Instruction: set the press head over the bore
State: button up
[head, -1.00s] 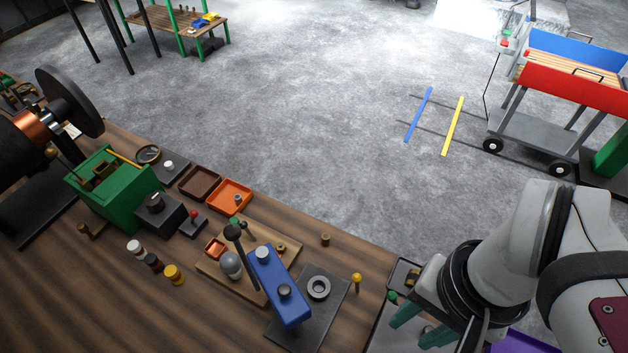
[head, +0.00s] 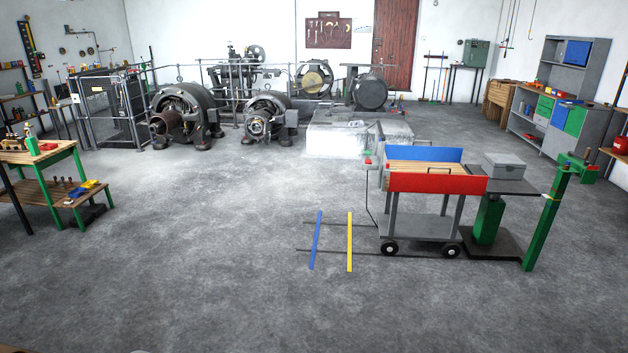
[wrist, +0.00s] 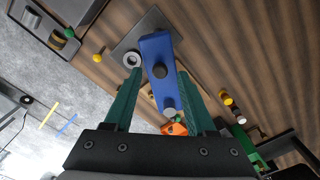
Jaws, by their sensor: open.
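In the wrist view the blue press head (wrist: 158,48) is a long bar with a dark round knob (wrist: 160,72) and a silver pin (wrist: 168,104) on it. A pale ring with a dark bore (wrist: 132,59) sits on a dark grey plate (wrist: 128,42), to the left of the bar. The bar is beside the bore, not over it. My gripper (wrist: 160,75) is open, with one green finger on each side of the bar in the picture. I cannot tell whether the fingers touch it. The bench is out of the head view.
In the wrist view a yellow-topped pin (wrist: 98,57) stands left of the plate. An orange tray (wrist: 173,129) shows between the fingers, and small jars (wrist: 226,97) stand at right. In the head view a red and blue cart (head: 420,183) stands on open floor.

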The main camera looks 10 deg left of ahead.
jog(key=shift+f, duration=0.75)
grip_shut()
dwell(0.9)
